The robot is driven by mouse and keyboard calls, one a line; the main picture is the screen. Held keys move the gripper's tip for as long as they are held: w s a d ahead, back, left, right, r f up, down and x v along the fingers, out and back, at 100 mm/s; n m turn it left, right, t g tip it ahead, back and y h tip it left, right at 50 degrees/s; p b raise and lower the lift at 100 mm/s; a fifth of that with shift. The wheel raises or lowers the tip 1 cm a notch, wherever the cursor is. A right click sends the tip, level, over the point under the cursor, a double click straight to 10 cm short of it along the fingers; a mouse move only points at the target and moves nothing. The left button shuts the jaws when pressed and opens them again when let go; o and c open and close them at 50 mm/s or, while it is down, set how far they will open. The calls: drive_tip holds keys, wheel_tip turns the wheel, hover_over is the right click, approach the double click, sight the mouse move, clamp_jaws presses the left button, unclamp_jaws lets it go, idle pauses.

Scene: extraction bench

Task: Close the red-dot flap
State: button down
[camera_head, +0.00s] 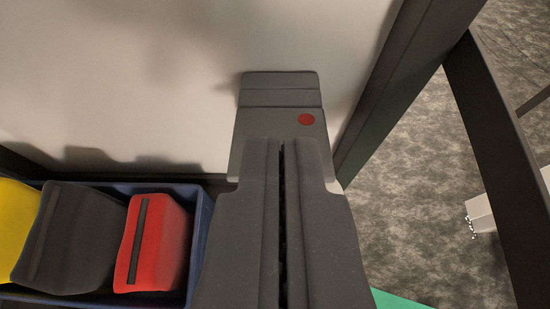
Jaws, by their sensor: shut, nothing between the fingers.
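The red-dot flap (260,122) is a grey plate with a red dot near its right edge, set against a pale wall panel. A narrower ridged grey strip (279,88) lies along its top edge. My gripper (282,142) is shut and empty, and its fingertips overlap the lower middle of the flap in the picture. I cannot tell whether the fingertips touch it. The fingers hide the flap's lower middle part, and I cannot tell how far it stands open.
A blue bin (203,215) at the lower left holds a yellow, a dark grey and a red item (170,240). Dark frame posts (405,85) run along the right of the panel (110,80). Grey floor and a white object (482,213) show beyond.

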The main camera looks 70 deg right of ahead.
drive_tip(key=p+x, duration=0.1)
drive_tip(key=x, duration=0.5)
drive_tip(key=shift+w+d, duration=0.1)
drive_tip(key=shift+d, duration=0.15)
drive_tip(key=shift+f, duration=0.45)
drive_tip(key=shift+a+f+p, duration=0.3)
drive_tip(key=shift+f, duration=0.7)
drive_tip(key=shift+a+f, duration=0.25)
drive_tip(key=shift+f, duration=0.35)
drive_tip(key=shift+f, duration=0.1)
